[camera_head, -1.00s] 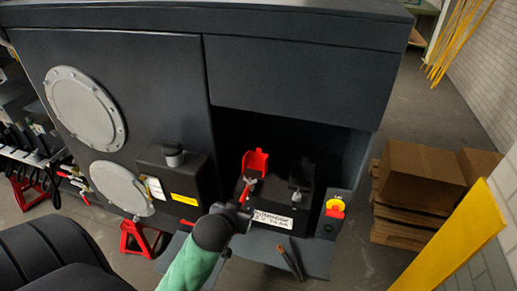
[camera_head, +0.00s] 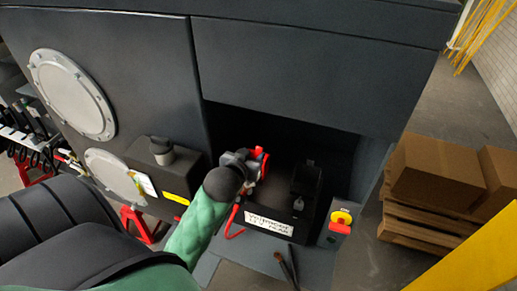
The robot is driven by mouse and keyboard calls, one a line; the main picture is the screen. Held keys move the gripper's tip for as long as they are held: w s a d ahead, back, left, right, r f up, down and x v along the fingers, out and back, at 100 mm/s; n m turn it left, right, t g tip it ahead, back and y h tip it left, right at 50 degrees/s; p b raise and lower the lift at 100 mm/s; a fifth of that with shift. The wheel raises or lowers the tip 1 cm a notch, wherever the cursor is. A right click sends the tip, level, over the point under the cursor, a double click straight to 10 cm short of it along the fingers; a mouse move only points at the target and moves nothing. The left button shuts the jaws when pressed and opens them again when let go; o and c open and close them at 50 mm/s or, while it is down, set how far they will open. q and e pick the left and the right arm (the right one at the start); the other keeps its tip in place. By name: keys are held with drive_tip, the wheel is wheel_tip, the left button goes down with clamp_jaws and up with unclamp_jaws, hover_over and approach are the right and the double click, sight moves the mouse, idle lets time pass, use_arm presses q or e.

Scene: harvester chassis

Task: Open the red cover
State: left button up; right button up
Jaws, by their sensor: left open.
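The red cover (camera_head: 264,160) is at the left terminal of the black battery (camera_head: 270,223), inside the recess of the dark chassis. Only its right and upper edge shows past my left gripper (camera_head: 254,166). My left gripper is open, right at the cover and in front of it. The fingertips are small and partly hidden, so I cannot tell whether they touch the cover. The cover appears to stand up, but its exact tilt is hidden. My right gripper is not in view.
A black cover (camera_head: 305,180) is on the battery's right terminal. A red cable (camera_head: 234,222) runs down at the battery's left. A tool (camera_head: 285,268) lies on the plate in front. The recess roof hangs above.

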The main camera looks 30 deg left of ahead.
sight(259, 148)
use_arm(q)
drive_tip(key=p+x, duration=0.2)
drive_tip(key=x, duration=0.2)
drive_tip(key=shift+w+a, duration=0.1)
drive_tip(key=shift+w, duration=0.25)
drive_tip(key=shift+w+f+p, duration=0.2)
drive_tip(key=shift+w+p, duration=0.15)
drive_tip(key=shift+w+a+f, duration=0.15)
drive_tip(key=shift+w+f, duration=0.1)
drive_tip(key=shift+w, duration=0.05)
drive_tip(key=shift+w+f, duration=0.1)
clamp_jaws()
